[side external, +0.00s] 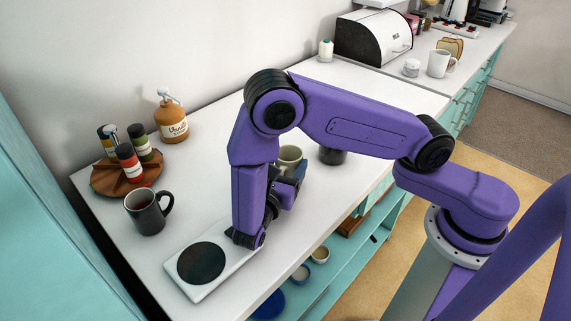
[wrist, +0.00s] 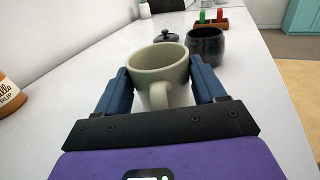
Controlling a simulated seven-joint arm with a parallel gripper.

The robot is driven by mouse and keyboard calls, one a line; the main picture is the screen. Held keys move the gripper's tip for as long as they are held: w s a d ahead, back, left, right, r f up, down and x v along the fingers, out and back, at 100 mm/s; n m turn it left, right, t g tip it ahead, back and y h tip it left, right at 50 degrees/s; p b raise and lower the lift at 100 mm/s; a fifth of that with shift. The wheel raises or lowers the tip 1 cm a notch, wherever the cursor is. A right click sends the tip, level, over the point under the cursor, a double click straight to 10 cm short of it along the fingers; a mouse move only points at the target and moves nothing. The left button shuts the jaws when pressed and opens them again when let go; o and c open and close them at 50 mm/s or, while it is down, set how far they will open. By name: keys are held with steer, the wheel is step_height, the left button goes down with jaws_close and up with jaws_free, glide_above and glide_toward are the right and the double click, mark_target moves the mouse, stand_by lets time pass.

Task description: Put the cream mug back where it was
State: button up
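The cream mug (wrist: 160,62) is upright between the two blue fingers of my gripper (wrist: 163,86) in the wrist view, its handle towards my palm. Both fingers appear to touch its sides, with no clear gap. In the side view the mug (side external: 290,157) shows behind my forearm, its lower part hidden by my gripper (side external: 286,188). I cannot tell whether its base touches the counter.
A dark pot (wrist: 207,47) and a dark lid (wrist: 166,37) are just beyond the mug. A black mug (side external: 147,214), a scale with a black disc (side external: 225,273), a wooden rack of bottles (side external: 104,181) and a syrup bottle (side external: 171,124) stand to the left. The counter's front edge is close.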

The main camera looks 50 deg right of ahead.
steer(key=o, duration=0.3)
steer(key=shift+r, duration=0.15)
steer(key=v, duration=1.2)
steer(key=shift+d+r+m+g, duration=0.3)
steer(key=shift+d+r+g, duration=0.1)
steer(key=shift+d, duration=0.05)
steer(key=s+d+r+m+g+y, duration=0.3)
steer(key=s+d+r+m+y, duration=0.1)
steer(key=s+d+y, duration=0.3)
steer(key=s+d+r+m+g+y, duration=0.3)
steer(key=s+d+r+m+y, duration=0.1)
steer(key=s+d+y, duration=0.4)
steer(key=shift+s+r+m+y, duration=0.35)
steer(key=shift+s+m+y, duration=0.35)
steer(key=shift+s+y, duration=0.35)
